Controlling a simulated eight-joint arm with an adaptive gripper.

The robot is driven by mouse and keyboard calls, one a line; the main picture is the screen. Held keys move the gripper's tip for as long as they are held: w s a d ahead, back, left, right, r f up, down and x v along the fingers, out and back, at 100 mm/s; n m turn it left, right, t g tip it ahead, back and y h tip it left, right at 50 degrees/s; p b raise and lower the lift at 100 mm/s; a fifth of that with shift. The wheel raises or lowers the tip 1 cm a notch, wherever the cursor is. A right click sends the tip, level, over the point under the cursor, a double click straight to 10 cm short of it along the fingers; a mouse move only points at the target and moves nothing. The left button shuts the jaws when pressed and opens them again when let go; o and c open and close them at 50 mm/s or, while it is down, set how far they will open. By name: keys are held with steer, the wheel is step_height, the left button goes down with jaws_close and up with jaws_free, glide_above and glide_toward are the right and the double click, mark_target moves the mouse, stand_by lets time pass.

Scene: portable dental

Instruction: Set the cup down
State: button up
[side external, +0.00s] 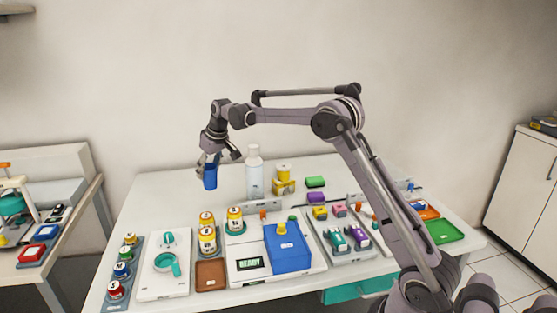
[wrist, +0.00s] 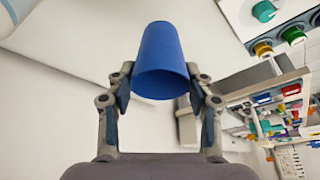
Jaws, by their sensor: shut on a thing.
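The blue cup (side external: 210,177) is in my gripper (side external: 208,163) in the side external view, over the back left part of the white table (side external: 146,200). In the wrist view the cup (wrist: 160,62) sits between the two fingers of my gripper (wrist: 160,88), with a finger pad against each side. My gripper is shut on the cup. The cup looks roughly upright in the side external view. I cannot tell for sure whether its base touches the table or hangs above it.
A white bottle (side external: 254,175) stands right of the cup. Several labelled jars (side external: 207,241), a device with a READY display (side external: 250,264) and a blue box (side external: 287,250) stand in front. A white board with a teal ring (side external: 165,265) lies front left.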

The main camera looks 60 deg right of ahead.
steer(key=shift+w+d+f, duration=0.3)
steer(key=shift+d+f, duration=0.35)
steer(key=shift+f, duration=1.3)
steer(key=shift+w+d+f, duration=0.35)
steer(key=shift+d+f, duration=0.3)
steer(key=shift+f, duration=1.3)
steer(key=shift+w+d+f, duration=0.3)
steer(key=shift+d+f, duration=0.35)
steer(key=shift+f, duration=1.3)
steer(key=shift+f, duration=0.15)
steer(key=o, duration=0.8)
